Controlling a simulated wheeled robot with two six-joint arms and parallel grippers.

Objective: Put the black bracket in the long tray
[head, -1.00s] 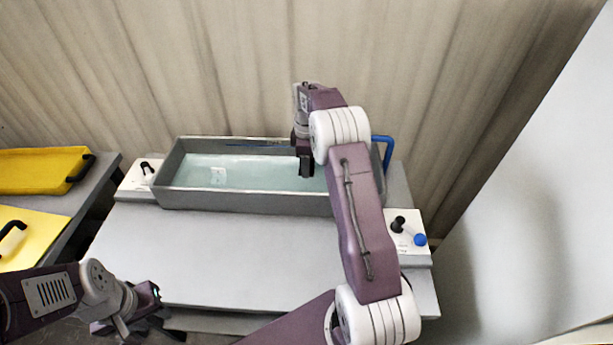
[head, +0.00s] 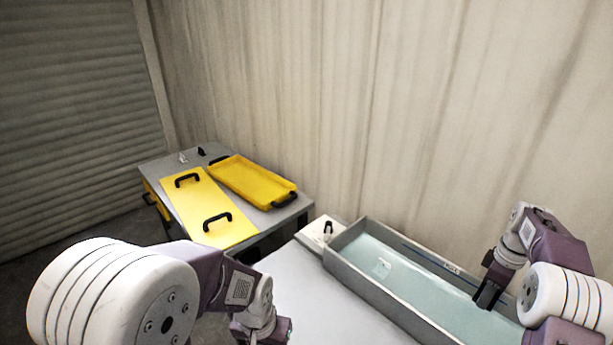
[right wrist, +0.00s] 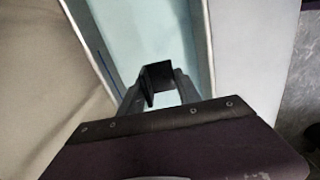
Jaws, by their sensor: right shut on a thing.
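My right gripper (head: 487,294) is over the far right part of a grey tank of pale liquid (head: 345,262). In the right wrist view its fingers (right wrist: 160,92) are shut on the black bracket (right wrist: 157,76), an angled dark piece, with the liquid behind it. In the head view, the bracket blends with the dark fingertips. A long, shallow yellow tray (head: 284,187) with black end handles lies on the side table at the left and looks empty. My left gripper (head: 268,333) is low at the bottom edge, its fingers mostly cut off.
A flat yellow lid (head: 196,207) with two black handles lies beside the yellow tray on the grey side table (head: 160,168). Small white and black pieces stand at that table's far end. A white control block (head: 316,238) sits at the tank's left end.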

